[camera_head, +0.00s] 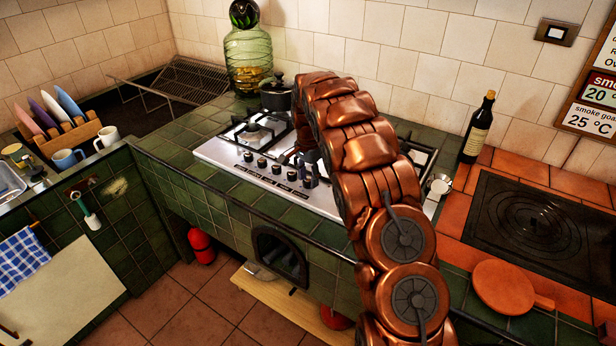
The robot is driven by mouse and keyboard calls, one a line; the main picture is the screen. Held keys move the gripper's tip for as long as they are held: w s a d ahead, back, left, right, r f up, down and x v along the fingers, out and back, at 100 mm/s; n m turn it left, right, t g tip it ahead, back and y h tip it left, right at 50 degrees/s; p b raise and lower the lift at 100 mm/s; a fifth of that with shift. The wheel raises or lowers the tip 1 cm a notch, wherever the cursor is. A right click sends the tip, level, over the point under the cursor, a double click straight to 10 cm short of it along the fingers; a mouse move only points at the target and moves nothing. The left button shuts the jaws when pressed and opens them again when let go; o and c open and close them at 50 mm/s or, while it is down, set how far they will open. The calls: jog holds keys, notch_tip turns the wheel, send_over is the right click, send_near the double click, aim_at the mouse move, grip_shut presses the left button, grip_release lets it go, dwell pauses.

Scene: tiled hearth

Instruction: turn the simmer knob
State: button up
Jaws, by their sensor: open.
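A steel gas hob (222,152) is set into the green tiled counter. A row of several dark knobs (262,162) runs along its front edge. Their markings are too small to read, so I cannot tell which one is the simmer knob. My copper arm comes up from the lower right and bends down over the hob. My gripper (304,168) is small in view at the right end of the knob row, open, with its fingers partly hidden by the arm. I cannot tell whether it touches a knob.
A dark pot (276,96) stands at the back of the hob, beside a large green glass jar (248,60). A dark bottle (478,128) and a small metal cup (440,185) stand right of my arm.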

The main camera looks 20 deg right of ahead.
jog(key=shift+f, duration=0.55)
jog(key=shift+c, duration=0.3)
grip_shut()
